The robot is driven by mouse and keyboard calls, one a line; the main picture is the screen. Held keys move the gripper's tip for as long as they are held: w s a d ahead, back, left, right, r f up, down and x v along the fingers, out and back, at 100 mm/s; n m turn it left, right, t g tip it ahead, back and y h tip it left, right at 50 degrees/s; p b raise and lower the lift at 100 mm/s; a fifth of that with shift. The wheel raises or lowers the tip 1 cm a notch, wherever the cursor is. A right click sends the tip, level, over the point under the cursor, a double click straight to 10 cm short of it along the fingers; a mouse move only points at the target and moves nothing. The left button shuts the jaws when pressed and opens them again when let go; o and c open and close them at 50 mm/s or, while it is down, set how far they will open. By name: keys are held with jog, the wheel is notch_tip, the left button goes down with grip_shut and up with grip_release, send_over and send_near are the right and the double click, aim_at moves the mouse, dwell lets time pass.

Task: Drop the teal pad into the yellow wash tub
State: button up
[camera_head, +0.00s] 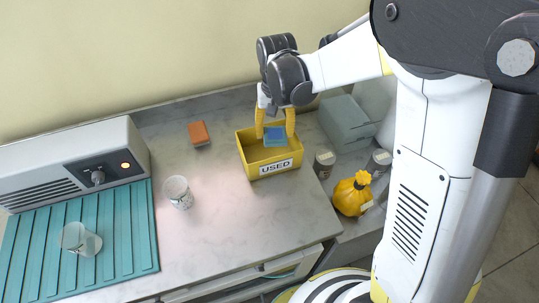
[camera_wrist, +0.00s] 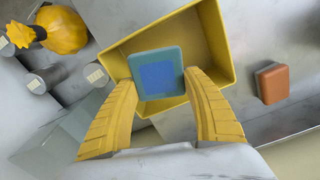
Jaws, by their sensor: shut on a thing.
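The teal pad (camera_head: 275,136) has a blue square on its face. My gripper (camera_head: 275,133) is shut on it from both sides. In the wrist view the pad (camera_wrist: 157,76) sits between the yellow fingertips of my gripper (camera_wrist: 158,84). The yellow wash tub (camera_head: 254,167) stands on the counter with a label reading USED on its front. The pad is over the right part of the tub's opening; its exact height against the rim is hard to tell. In the wrist view the tub's wall (camera_wrist: 217,45) shows behind the pad, and much of its inside looks empty.
An orange block (camera_head: 199,133) lies left of the tub. A clear beaker (camera_head: 178,192) stands on the counter, another (camera_head: 79,239) on a teal ribbed mat (camera_head: 130,225).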

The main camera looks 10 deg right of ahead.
jog(key=shift+f, duration=0.3)
jog(key=o, duration=1.2)
notch_tip(320, 180, up, 12)
jog(key=shift+r, duration=0.1)
jog(key=s+d+t, duration=0.2)
jog(key=s+d, duration=0.1)
jog(key=s, duration=0.2)
jog(key=s+d+r+t, duration=0.1)
jog(key=s+d+t, duration=0.1)
jog(key=s+d, duration=0.2)
jog(key=s+d+t, duration=0.3)
jog(key=s, duration=0.5)
jog(key=shift+d+r+n, duration=0.3)
jog(key=shift+r+n, duration=0.1)
